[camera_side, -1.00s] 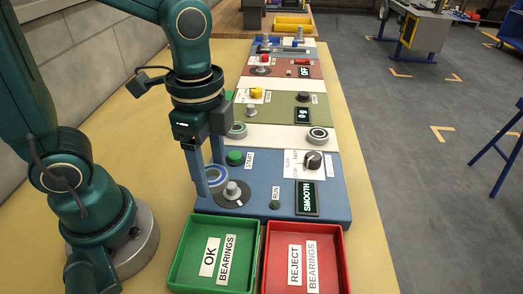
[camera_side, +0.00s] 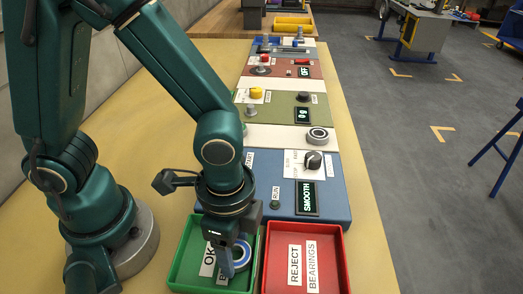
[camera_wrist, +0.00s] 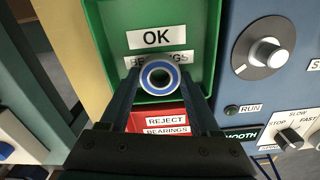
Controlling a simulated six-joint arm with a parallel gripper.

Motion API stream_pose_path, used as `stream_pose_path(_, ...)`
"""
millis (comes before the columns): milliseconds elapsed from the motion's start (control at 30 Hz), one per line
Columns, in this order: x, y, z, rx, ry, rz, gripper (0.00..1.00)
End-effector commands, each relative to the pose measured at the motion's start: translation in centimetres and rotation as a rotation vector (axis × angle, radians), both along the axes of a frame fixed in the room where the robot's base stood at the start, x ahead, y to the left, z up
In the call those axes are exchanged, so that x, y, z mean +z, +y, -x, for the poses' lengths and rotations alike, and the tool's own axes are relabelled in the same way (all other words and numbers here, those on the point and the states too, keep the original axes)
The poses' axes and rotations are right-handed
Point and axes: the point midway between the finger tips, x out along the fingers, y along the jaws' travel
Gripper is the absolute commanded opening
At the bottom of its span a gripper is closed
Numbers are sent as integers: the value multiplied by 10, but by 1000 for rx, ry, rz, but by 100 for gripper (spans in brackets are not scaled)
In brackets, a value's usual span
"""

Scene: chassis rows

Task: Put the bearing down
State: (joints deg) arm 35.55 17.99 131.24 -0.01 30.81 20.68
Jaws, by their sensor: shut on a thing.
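The bearing (camera_side: 241,254) is a steel ring with a blue inner band. My gripper (camera_side: 235,265) is shut on it, over the green OK bearings tray (camera_side: 183,262). In the wrist view the bearing (camera_wrist: 160,77) sits between my two fingertips (camera_wrist: 160,82) and covers part of the tray's lower label. Whether the bearing touches the tray floor, I cannot tell. The red reject bearings tray (camera_side: 333,284) stands right of the green one and is empty. In the wrist view it shows just below the bearing, partly hidden by my fingers.
The blue test panel (camera_side: 330,180) lies behind the trays, with a knob (camera_side: 313,160), a RUN button (camera_side: 275,205) and a display reading SMOOTH. Its bare spindle (camera_wrist: 264,54) shows in the wrist view. Another bearing (camera_side: 318,135) lies on the white strip behind.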

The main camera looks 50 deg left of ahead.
Motion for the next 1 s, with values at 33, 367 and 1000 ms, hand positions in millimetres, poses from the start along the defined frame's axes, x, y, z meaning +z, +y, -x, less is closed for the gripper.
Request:
stream_pose_path(33,-3,0,0,0,1,-1,0)
stream_pose_path(367,-5,0,0,0,-1,1,0)
stream_pose_path(1000,5,-1,-1,0,-4,3,93)
